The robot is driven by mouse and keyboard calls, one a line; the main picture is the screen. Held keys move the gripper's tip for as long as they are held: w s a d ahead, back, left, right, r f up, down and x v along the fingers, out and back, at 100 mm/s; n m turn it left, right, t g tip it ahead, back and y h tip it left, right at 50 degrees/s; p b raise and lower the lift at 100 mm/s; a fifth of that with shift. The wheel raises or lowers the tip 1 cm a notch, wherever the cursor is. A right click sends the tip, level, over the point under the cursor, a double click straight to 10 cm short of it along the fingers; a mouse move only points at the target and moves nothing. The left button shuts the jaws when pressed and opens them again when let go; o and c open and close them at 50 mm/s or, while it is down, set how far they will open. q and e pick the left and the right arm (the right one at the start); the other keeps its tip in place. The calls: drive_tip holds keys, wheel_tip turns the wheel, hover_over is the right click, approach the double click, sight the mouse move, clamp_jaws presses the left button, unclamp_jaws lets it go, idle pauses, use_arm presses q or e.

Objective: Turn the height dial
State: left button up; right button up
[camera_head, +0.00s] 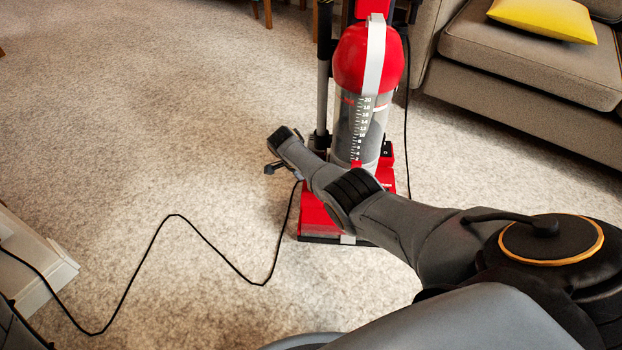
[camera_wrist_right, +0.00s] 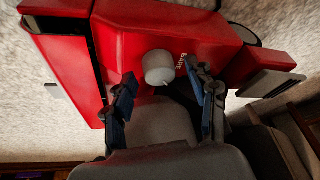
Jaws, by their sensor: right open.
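The upright vacuum cleaner (camera_head: 375,60) is red with a clear, numbered dust bin and stands upright on the carpet. Its red floor head also shows in the right wrist view (camera_wrist_right: 195,30). The height dial (camera_wrist_right: 158,66) is a round pale grey knob on the red housing, with a small mark on its lower edge and small lettering beside it. My right gripper (camera_wrist_right: 161,80) is open, with one finger on each side of the dial and visible gaps; I cannot tell whether the dial is between or just beyond the fingertips. The dial cannot be made out in the head view. My left gripper is not in view.
A black cord (camera_head: 215,248) lies across the carpet from the vacuum to the left edge. A beige sofa (camera_head: 520,60) with a yellow cushion (camera_head: 548,16) stands at right. White furniture (camera_head: 35,265) stands at lower left. Carpet (camera_head: 150,110) left of the vacuum is open.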

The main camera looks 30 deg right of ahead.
drive_tip(key=v, duration=1.2)
